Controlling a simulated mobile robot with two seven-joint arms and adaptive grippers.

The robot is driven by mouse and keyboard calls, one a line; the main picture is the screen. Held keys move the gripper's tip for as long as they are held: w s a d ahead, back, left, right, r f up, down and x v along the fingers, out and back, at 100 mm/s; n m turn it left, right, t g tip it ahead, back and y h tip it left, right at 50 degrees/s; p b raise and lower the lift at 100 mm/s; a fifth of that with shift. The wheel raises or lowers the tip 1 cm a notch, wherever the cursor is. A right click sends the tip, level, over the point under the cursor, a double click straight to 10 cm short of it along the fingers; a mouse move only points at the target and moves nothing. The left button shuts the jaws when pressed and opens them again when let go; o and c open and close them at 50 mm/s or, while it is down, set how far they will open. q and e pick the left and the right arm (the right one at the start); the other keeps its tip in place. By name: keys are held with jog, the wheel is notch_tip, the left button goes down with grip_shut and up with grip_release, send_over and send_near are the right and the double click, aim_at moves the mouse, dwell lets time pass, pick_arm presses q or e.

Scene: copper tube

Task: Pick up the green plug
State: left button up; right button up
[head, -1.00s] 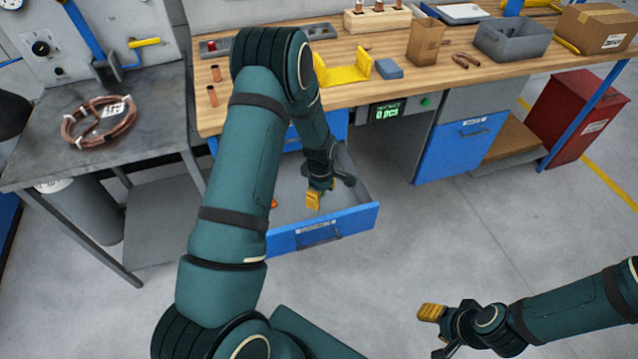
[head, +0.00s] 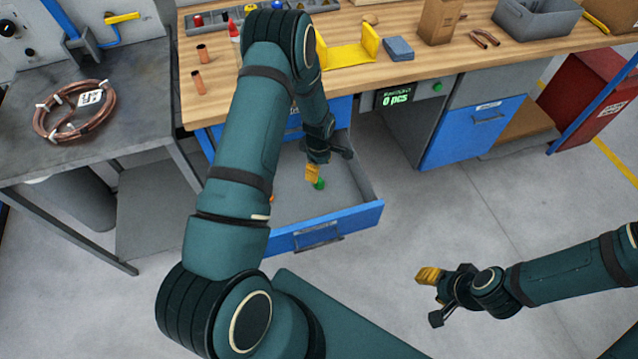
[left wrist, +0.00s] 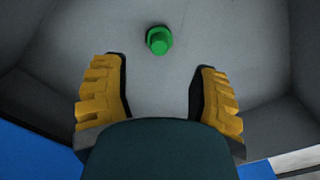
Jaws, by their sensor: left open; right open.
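The green plug (left wrist: 159,40) rests on the grey floor of the open drawer (head: 340,228). In the left wrist view it is beyond my left fingertips, close to the midline between them, and not touched. In the head view only a part of the plug (head: 319,184) shows beside a yellow finger. My left gripper (left wrist: 160,85) is open and empty, reaching down into the drawer; it also shows in the head view (head: 328,164). My right gripper (head: 432,297) is open and empty over the floor at the lower right.
The drawer walls surround my left gripper. The workbench (head: 290,82) above holds a yellow bracket (head: 347,54), a blue block (head: 398,48), copper tubes (head: 197,82) and a grey bin (head: 538,15). A copper coil (head: 75,110) lies on the left table. A small orange thing is partly hidden in the drawer.

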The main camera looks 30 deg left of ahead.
aim_at(319, 180)
pick_arm(q)
jog(key=shift+f+b, duration=0.65)
jog(key=shift+f, duration=2.9)
jog(key=c, duration=0.9)
